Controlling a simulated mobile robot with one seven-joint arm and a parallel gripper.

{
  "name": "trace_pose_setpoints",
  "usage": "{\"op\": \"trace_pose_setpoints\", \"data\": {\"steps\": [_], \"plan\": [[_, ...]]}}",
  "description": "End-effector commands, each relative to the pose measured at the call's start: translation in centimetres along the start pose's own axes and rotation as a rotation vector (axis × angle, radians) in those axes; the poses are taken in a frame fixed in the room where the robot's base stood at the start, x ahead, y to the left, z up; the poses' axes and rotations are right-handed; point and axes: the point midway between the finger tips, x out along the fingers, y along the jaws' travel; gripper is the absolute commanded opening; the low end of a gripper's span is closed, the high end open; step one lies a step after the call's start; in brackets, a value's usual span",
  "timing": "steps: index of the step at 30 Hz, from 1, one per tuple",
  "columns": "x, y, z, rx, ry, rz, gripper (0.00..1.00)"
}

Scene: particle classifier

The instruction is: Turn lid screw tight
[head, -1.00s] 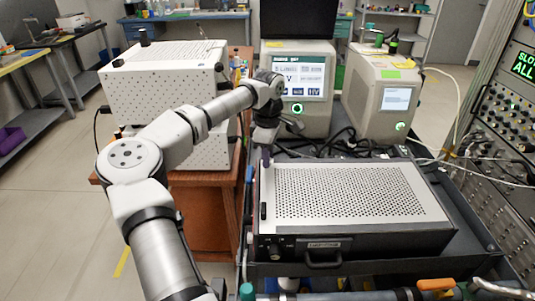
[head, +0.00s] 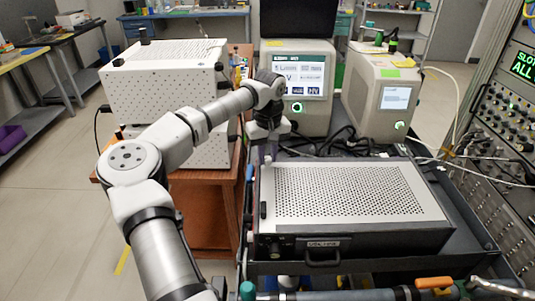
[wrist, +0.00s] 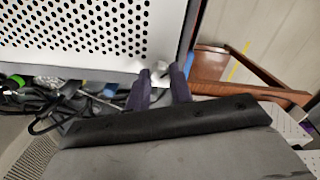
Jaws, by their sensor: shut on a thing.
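The device with the perforated metal lid (head: 345,195) stands on the dark cart. It also fills the upper left of the wrist view (wrist: 85,35). My gripper (head: 268,158) points down at the lid's far left corner. In the wrist view, the dark fingers of my gripper (wrist: 161,72) are shut on a small pale piece at the lid's corner, which looks like the lid screw (wrist: 160,69). The fingers mostly hide it, and I cannot tell how far it is screwed in.
Two pale instruments with screens, one behind my gripper (head: 300,105) and one to its right (head: 383,110), stand at the back. Loose dark cables (head: 345,145) lie between them and the device. A brown wooden cabinet (head: 200,215) is on the left. A panel rack (head: 500,110) is on the right.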

Motion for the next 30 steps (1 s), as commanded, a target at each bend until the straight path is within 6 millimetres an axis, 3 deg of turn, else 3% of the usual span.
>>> {"op": "trace_pose_setpoints", "data": {"steps": [15,30], "plan": [[-0.08,0.00,0.01,0.454,0.011,0.001,0.00],[-0.04,-0.03,0.02,0.651,0.015,0.001,0.00]]}}
